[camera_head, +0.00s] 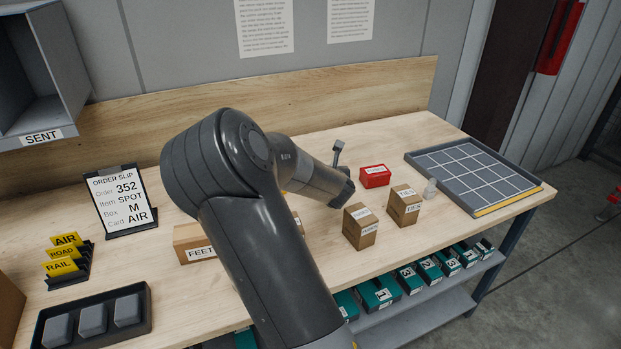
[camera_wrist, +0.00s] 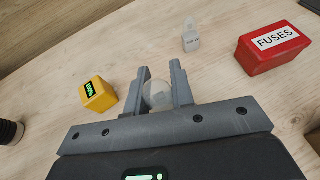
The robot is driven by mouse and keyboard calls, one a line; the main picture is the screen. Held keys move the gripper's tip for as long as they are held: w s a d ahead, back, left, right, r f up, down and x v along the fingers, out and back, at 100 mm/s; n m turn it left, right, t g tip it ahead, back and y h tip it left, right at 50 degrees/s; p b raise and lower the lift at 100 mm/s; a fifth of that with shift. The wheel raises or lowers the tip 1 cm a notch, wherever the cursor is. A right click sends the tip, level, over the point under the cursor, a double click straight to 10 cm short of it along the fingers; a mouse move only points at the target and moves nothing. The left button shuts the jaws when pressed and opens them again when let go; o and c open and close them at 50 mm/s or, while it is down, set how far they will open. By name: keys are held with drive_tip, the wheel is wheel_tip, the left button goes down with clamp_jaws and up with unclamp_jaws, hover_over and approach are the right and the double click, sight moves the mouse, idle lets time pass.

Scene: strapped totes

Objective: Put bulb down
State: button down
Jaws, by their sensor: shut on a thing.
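The bulb (camera_wrist: 157,95), a clear rounded thing, sits between the two grey fingers of my gripper (camera_wrist: 162,82) in the wrist view. The gripper is shut on it, and the fingers hide its sides. The wooden tabletop shows behind the bulb; I cannot tell whether the bulb touches it. In the head view my gripper (camera_head: 338,160) is partly visible at the end of my arm, left of the red box, and the bulb cannot be made out there.
A red FUSES box (camera_wrist: 273,47), a small pale labelled thing (camera_wrist: 190,36) and a yellow block (camera_wrist: 98,94) stand around the gripper. Cardboard boxes (camera_head: 361,228) stand in front. A gridded tray (camera_head: 415,165) lies at the right. Bare wood lies between these things.

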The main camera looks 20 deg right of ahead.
drive_tip(key=s+d+r, duration=0.4)
drive_tip(key=s+d, duration=0.1)
drive_tip(key=w+a+r+n+y, duration=0.1)
drive_tip(key=a+n+y, duration=0.3)
drive_tip(key=a, duration=0.5)
drive_tip(key=w+a+r+n+y, duration=0.2)
drive_tip(key=a+n+y, duration=0.15)
drive_tip(key=a, duration=0.55)
drive_tip(key=s+a+r+n+g+y, duration=0.2)
drive_tip(key=s+a+r+n+y, duration=0.1)
drive_tip(key=a, duration=0.4)
drive_tip(key=s+a+r+n+g+y, duration=0.2)
drive_tip(key=s+a+n+y, duration=0.15)
drive_tip(key=a, duration=0.45)
hover_over(190, 229)
drive_tip(key=shift+m, duration=0.3)
drive_tip(key=f, duration=0.6)
drive_tip(key=shift+d+f, duration=0.2)
drive_tip(key=shift+f, duration=0.15)
drive_tip(key=shift+a+f, duration=0.15)
drive_tip(key=shift+f, duration=1.9)
drive_tip(key=shift+f, duration=0.1)
drive_tip(key=c, duration=1.2)
unclamp_jaws()
drive_tip(key=shift+c, duration=0.2)
